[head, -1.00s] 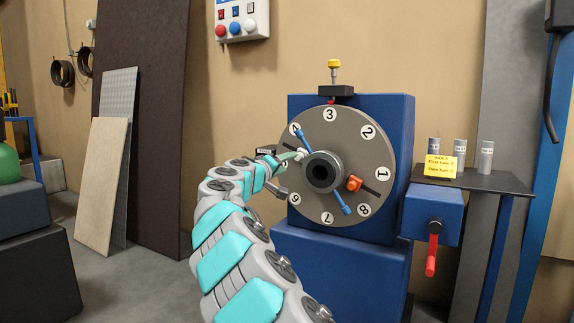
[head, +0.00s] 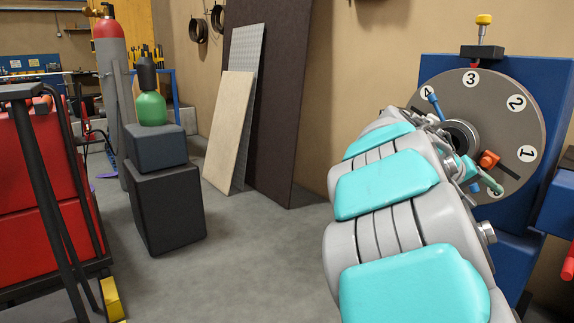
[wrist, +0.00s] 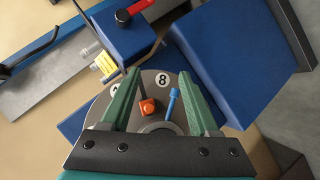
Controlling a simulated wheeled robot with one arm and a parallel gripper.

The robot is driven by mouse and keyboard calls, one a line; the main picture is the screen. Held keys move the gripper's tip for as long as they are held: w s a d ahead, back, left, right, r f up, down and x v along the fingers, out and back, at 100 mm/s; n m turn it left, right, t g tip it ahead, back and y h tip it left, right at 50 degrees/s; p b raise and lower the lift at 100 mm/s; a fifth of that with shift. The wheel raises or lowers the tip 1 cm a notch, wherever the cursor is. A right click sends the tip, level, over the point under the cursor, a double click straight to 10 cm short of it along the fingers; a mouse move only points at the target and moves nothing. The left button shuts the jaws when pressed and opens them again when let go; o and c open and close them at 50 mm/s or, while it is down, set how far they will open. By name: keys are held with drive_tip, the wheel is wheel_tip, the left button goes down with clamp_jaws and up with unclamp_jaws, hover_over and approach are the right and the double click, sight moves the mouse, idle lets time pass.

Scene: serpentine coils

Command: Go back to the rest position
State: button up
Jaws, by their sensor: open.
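My gripper (head: 482,178) is at the lower right of the grey numbered dial (head: 515,112), near the orange knob (head: 489,159). In the wrist view my gripper (wrist: 159,74) has its two green fingers spread wide with nothing held between them. Beyond them are the dial (wrist: 108,108), the orange knob (wrist: 147,106) and the blue-tipped rod (wrist: 172,104). I cannot tell how far the fingers are from the dial face. In the head view my arm hides the dial's lower left.
A blue housing (head: 545,75) backs the dial, with a yellow-topped pin (head: 483,27) above. A blue box with a red handle (wrist: 122,14) is close by in the wrist view. Leaning panels (head: 265,100), black boxes (head: 170,212) and a red cabinet (head: 40,200) stand left. The middle floor is clear.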

drive_tip(key=s+a+f+n+g+y, duration=0.1)
drive_tip(key=s+a+f+y, duration=0.3)
drive_tip(key=s+a+f, duration=0.3)
drive_tip(key=s+a+f+n+g+y+p, duration=0.1)
drive_tip(key=s+a+f, duration=0.6)
drive_tip(key=s, duration=0.9)
drive_tip(key=s+a+f+n+g+y, duration=0.1)
drive_tip(key=s+a+f+g+y, duration=0.2)
drive_tip(key=s+a, duration=0.9)
wheel_tip(320, 180, down, 5)
drive_tip(key=y, duration=0.3)
drive_tip(key=shift+s+y+p, duration=0.2)
drive_tip(key=shift+y+p, duration=0.1)
